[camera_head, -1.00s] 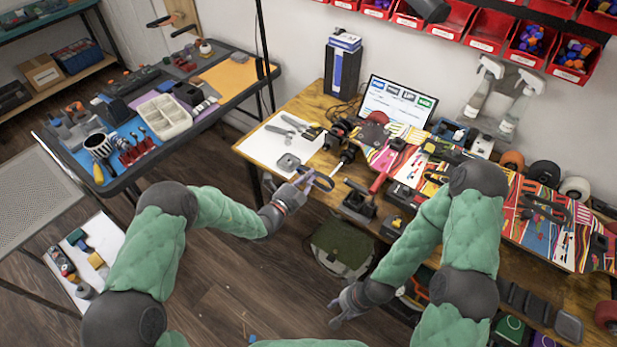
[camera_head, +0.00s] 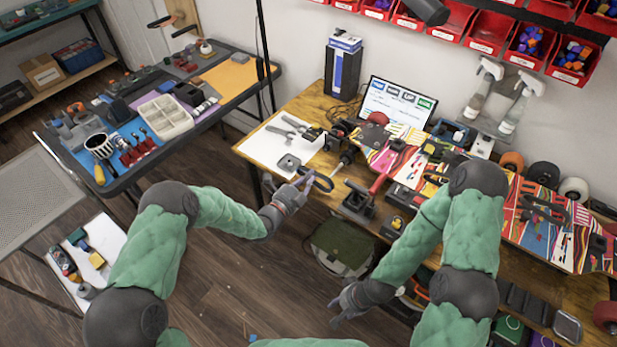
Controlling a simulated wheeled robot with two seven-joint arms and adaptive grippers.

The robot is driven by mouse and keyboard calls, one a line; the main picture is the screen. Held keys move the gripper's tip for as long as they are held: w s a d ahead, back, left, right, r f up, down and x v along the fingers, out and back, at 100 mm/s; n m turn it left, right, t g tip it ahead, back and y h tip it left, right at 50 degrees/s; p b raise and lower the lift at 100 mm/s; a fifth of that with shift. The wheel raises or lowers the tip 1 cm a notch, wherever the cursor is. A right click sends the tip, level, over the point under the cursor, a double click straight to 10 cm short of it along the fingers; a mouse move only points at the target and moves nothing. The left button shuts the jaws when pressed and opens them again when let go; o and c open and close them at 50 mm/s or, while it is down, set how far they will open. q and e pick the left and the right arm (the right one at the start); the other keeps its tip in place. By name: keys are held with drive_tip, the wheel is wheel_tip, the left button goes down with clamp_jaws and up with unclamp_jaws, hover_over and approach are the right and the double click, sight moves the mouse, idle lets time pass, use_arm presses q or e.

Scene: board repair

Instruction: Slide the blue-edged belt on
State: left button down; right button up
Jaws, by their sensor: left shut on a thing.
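My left gripper (camera_head: 302,184) is shut on a thin dark loop, the belt (camera_head: 324,183), at the front edge of the wooden workbench. The belt sticks out to the right of the fingers; its blue edge is too small to make out. A dark device with a light shaft (camera_head: 347,157) is on the bench just behind and right of the belt, apart from it in the picture. My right gripper (camera_head: 338,308) is low in front of the bench, its fingers apart and empty.
A black stand (camera_head: 357,203) is right of the belt on the bench edge. A white sheet (camera_head: 268,146) with grey tools lies left. Colourful boards (camera_head: 395,160) fill the bench to the right. Floor between the arms is clear.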

use_arm(q)
drive_tip(key=shift+r, duration=0.1)
drive_tip(key=shift+w+d, duration=0.1)
drive_tip(key=shift+w, duration=0.05)
idle(0.3)
drive_tip(key=shift+w+d, duration=0.2)
drive_tip(key=shift+w, duration=0.1)
drive_tip(key=shift+p, duration=0.6)
idle(0.8)
drive_tip(key=shift+w, duration=0.1)
idle(0.3)
drive_tip(key=shift+b+x, duration=0.7)
drive_tip(key=shift+x, duration=1.7)
drive_tip(key=shift+d, duration=0.1)
drive_tip(key=shift+p, duration=0.35)
